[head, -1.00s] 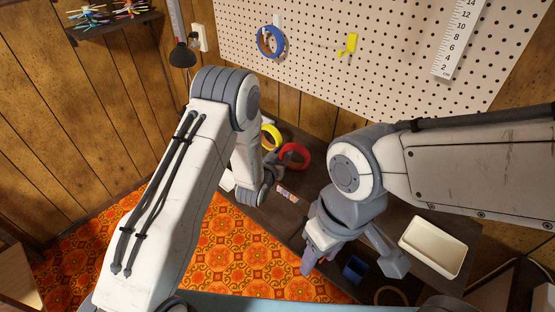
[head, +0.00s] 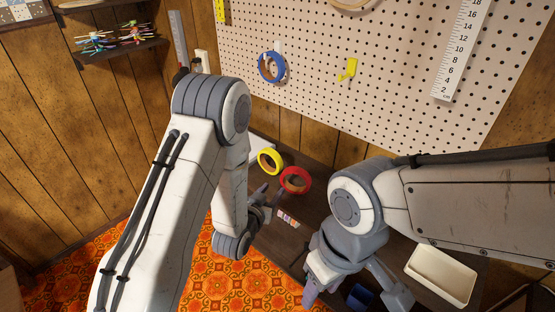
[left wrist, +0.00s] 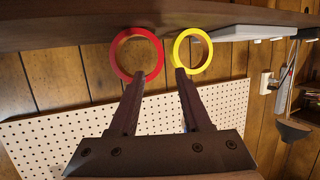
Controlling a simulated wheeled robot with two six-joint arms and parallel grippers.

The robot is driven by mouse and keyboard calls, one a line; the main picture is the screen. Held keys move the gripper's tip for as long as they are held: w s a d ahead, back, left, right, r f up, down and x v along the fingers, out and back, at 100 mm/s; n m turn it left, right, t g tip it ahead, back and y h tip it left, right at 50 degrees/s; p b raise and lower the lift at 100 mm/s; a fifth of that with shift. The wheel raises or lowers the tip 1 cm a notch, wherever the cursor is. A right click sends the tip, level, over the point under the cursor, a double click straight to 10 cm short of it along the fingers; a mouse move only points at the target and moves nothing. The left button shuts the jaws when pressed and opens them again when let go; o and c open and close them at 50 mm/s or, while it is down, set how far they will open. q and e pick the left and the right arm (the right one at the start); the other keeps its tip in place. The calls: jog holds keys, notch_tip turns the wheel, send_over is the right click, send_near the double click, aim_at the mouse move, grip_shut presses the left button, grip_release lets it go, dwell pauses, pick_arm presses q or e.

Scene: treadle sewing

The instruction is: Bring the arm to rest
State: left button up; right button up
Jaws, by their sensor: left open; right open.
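My left arm comes in from the left in the head view, bent at the elbow with the forearm hanging down. My left gripper (head: 268,192) is open and empty near the table's edge, partly hidden behind my wrist. In the left wrist view its two fingers (left wrist: 157,75) are spread, with nothing between them. They point toward a red tape ring (left wrist: 137,54) and a yellow tape ring (left wrist: 192,54). My right gripper (head: 357,290) is open low in the head view, its fingers spread over the table's front part.
Behind stands a pegboard (head: 400,100) with a blue ring (head: 271,67).

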pick_arm(q)
jog(key=s+d+r+m+g+p, duration=0.1)
jog(key=s+d+r+m+g, duration=0.1)
jog(key=s+d+r+g, duration=0.6)
jog(key=s+a+r+m+g+y, duration=0.1)
jog(key=s+a+r+g, duration=0.2)
jog(key=s, duration=0.8)
jog(key=s+a+r+m+g+y+p, duration=0.1)
jog(key=s+a+r+g+y, duration=0.1)
jog(key=s, duration=1)
jog(key=shift+s+a+r+g, duration=0.25)
jog(key=shift+a+r+g, duration=0.25)
jog(key=shift+r, duration=0.1)
